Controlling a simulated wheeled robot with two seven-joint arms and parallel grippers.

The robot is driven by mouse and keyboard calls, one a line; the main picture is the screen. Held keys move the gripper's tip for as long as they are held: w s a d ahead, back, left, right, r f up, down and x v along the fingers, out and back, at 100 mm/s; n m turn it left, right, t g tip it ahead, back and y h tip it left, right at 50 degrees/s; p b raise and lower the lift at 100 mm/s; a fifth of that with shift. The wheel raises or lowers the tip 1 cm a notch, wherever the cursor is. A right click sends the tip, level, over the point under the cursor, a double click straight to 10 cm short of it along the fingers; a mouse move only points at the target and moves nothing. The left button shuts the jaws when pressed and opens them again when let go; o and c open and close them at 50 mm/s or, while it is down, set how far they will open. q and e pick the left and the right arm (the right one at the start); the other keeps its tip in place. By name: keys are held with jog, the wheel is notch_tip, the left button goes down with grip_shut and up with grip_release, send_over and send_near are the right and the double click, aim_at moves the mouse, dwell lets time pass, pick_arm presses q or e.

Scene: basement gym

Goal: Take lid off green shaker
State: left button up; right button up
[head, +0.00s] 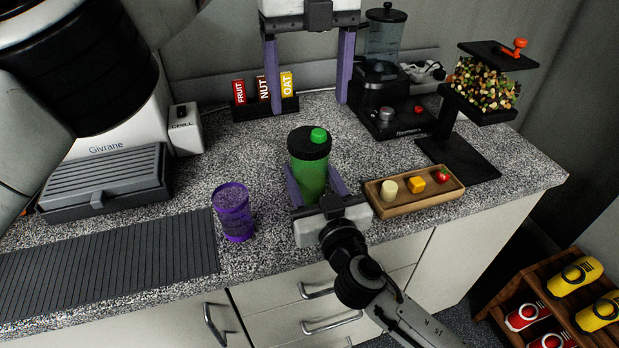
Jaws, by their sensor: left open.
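The green shaker (312,180) stands upright on the speckled counter, with its black lid (309,143) and green cap (319,135) on top. My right gripper (314,180) reaches in from the front with its purple fingers on either side of the shaker's body, shut on it below the lid. My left gripper (308,100) is open and empty, its two purple fingers pointing down, wide apart, at the back of the counter. It is behind and apart from the shaker.
A purple cup (233,212) stands left of the shaker. A wooden tray (411,199) with small food pieces lies right. Fruit, nut and oat bars in a holder (248,111), a blender (382,90) and a nut dispenser (484,84) stand behind. A ridged mat (110,262) lies front left.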

aim_at(310, 138)
grip_shut()
pick_arm(q)
jog(key=m, duration=1.4)
jog(key=shift+m, duration=0.4)
jog(key=m, duration=0.4)
jog(key=shift+m, duration=0.3)
jog(key=m, duration=1.1)
jog(key=shift+m, duration=0.3)
jog(key=shift+f+m, duration=0.3)
jog(key=shift+f, duration=0.05)
notch_tip(310, 138, down, 7)
jog(key=shift+f, duration=0.2)
jog(key=shift+c, duration=0.3)
